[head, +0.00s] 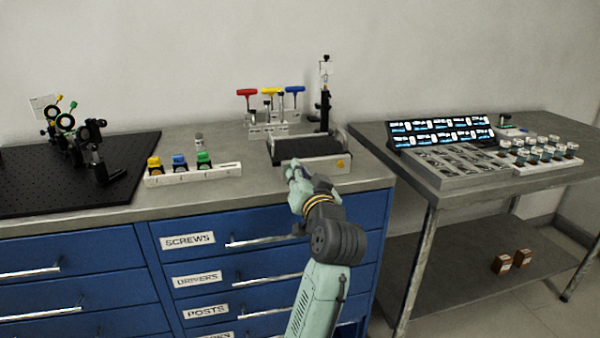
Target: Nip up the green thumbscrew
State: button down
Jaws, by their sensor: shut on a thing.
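A small green knob (73,104), which looks like the green thumbscrew, is on a black optic mount (66,121) at the far left, near a yellow knob (59,98). My gripper (294,170) is far to the right of it, in front of the shallow tray (311,163) near the bench's front edge. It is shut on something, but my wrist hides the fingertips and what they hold. I cannot tell whether it touches the tray.
The black breadboard (115,161) carries the mounts. A white rack (194,175) holds yellow, blue and green-topped pieces. Red, yellow and blue T-handle drivers (270,92) stand behind the tray. A second table (500,182) at right holds screens and vials.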

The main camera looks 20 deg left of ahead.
jog(key=m+p, duration=0.1)
jog(key=m, duration=0.4)
jog(key=m+p, duration=0.2)
jog(key=m, duration=0.4)
jog(key=shift+r, duration=0.1)
jog(key=m+p, duration=0.1)
jog(key=m, duration=0.4)
jog(key=shift+p, duration=0.3)
jog(key=m+p, duration=0.1)
jog(key=m, duration=0.4)
jog(key=shift+m+p, duration=0.3)
jog(key=shift+m, duration=0.1)
jog(key=c, duration=1.6)
grip_release()
